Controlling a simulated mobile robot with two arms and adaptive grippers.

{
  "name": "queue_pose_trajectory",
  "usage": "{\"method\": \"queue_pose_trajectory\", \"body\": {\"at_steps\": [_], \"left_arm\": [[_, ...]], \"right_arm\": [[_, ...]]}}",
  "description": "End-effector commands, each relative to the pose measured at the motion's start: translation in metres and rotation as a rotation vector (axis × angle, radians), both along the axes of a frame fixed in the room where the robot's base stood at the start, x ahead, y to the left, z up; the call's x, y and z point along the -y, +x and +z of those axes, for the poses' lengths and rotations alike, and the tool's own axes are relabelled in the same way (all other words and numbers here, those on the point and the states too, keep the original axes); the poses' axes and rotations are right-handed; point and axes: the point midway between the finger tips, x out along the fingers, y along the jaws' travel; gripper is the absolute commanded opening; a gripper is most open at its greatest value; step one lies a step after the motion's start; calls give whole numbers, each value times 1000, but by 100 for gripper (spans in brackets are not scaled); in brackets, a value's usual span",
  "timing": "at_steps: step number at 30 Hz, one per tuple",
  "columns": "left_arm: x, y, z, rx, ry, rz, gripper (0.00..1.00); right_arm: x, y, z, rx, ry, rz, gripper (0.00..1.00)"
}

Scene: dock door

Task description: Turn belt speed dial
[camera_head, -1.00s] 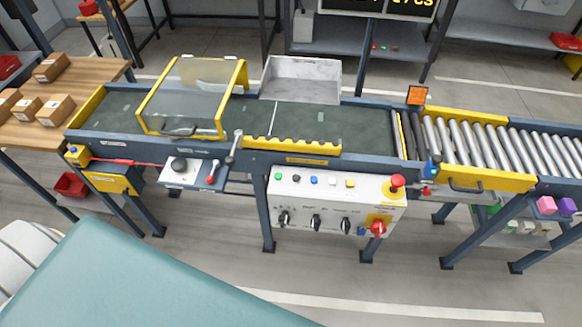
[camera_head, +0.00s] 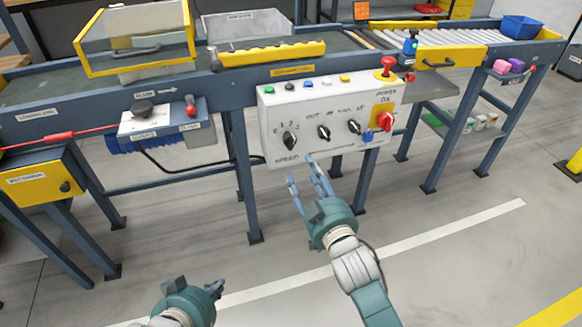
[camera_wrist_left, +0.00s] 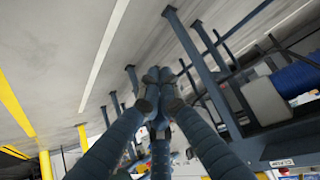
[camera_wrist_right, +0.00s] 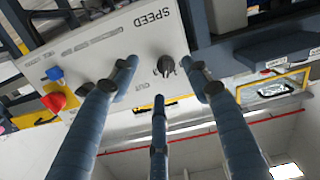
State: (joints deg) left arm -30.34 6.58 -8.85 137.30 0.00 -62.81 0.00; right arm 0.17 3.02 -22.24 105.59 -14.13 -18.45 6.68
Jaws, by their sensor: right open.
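The belt speed dial (camera_head: 290,139) is a black knob above the word SPEED at the left of the white control panel (camera_head: 268,118). My right gripper (camera_head: 304,177) is open and empty, below the dial and near the panel's lower edge. In the right wrist view the dial (camera_wrist_right: 166,66) shows between the spread fingers of my right gripper (camera_wrist_right: 164,82), beyond their tips. I see no contact. My left gripper (camera_head: 216,288) is low at the bottom of the head view, away from the panel. In the left wrist view its fingers (camera_wrist_left: 153,78) are together with nothing visible between them.
Other black knobs (camera_head: 324,132) and a red switch (camera_head: 386,121) sit right of the dial. A red mushroom button (camera_head: 388,62) stands on the panel's top right. A lever box (camera_head: 160,120) is to the left. The floor before the panel is clear.

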Motion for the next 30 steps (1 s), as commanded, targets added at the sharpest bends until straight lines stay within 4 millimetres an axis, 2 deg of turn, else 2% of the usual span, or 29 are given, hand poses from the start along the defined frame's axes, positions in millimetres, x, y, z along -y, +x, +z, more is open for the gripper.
{"method": "queue_pose_trajectory", "body": {"at_steps": [5, 11, 21, 30], "left_arm": [[0, 0, 12, 37, -7, -1, 0], [7, 19, 29, 137, -29, -8, 0], [26, 62, 86, 431, -98, -29, 0], [37, 79, 134, 641, -149, -40, 0]], "right_arm": [[-5, 1, 18, 54, 14, 7, 48], [-11, 19, 20, 57, 15, 6, 48], [-25, 66, 18, 54, 13, 6, 48], [-35, 94, 19, 53, 14, 7, 48]]}}
